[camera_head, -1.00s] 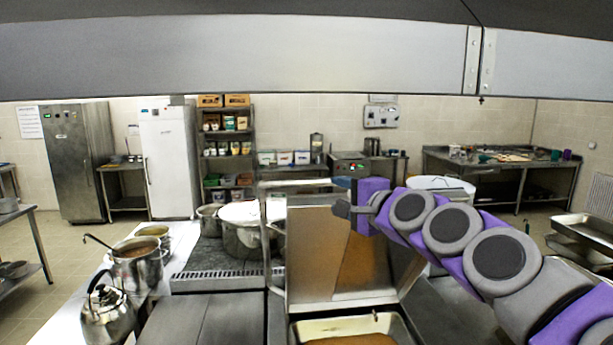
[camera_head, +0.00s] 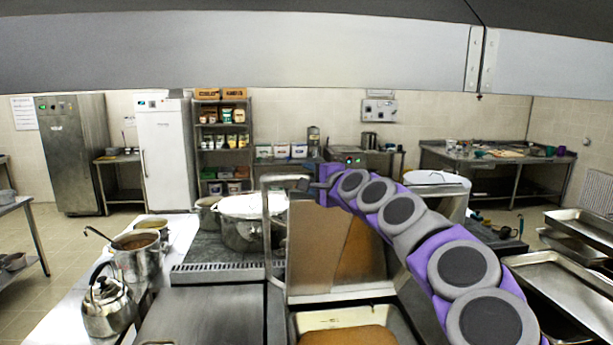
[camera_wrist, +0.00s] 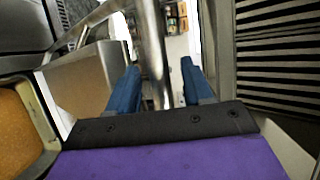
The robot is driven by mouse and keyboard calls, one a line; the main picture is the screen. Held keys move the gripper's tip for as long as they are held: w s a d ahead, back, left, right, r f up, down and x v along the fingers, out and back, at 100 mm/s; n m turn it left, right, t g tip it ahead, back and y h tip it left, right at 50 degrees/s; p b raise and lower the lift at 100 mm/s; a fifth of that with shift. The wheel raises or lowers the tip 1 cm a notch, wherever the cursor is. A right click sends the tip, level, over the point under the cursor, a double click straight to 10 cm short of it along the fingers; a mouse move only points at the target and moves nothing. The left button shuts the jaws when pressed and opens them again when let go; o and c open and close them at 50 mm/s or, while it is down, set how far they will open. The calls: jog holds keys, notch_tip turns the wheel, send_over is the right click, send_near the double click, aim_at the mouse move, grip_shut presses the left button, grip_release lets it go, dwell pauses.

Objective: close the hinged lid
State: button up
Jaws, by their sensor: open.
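The hinged lid (camera_head: 316,245) stands upright at the back of a rectangular pan (camera_head: 398,325) holding orange-brown food. Its inner face is toward me, and a tubular metal bar (camera_head: 267,220) runs along its left side and top. The lid (camera_wrist: 85,85) is left of the fingers there.
A large stockpot (camera_head: 240,225) stands on the cooktop left of the lid. A kettle (camera_head: 108,305) and a pot with a ladle (camera_head: 137,262) are farther left. Metal trays (camera_head: 560,285) lie at the right. A steel hood (camera_head: 240,55) spans the top.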

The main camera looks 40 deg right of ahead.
jog(key=d, duration=0.1)
jog(key=w+d, duration=0.1)
jog(key=w+d+f, duration=0.1)
jog(key=shift+w+d, duration=0.1)
jog(key=shift+d, duration=0.75)
jog(key=a, duration=0.2)
jog(key=shift+w+a+r, duration=0.15)
jog(key=shift+w+a, duration=0.1)
jog(key=shift+a, duration=0.05)
jog(key=shift+c, duration=0.2)
jog(key=shift+s+a+r, duration=0.1)
jog(key=shift+a, duration=0.2)
jog(key=shift+c, duration=1.6)
jog(key=shift+d, duration=0.55)
jog(key=c, duration=0.4)
grip_shut()
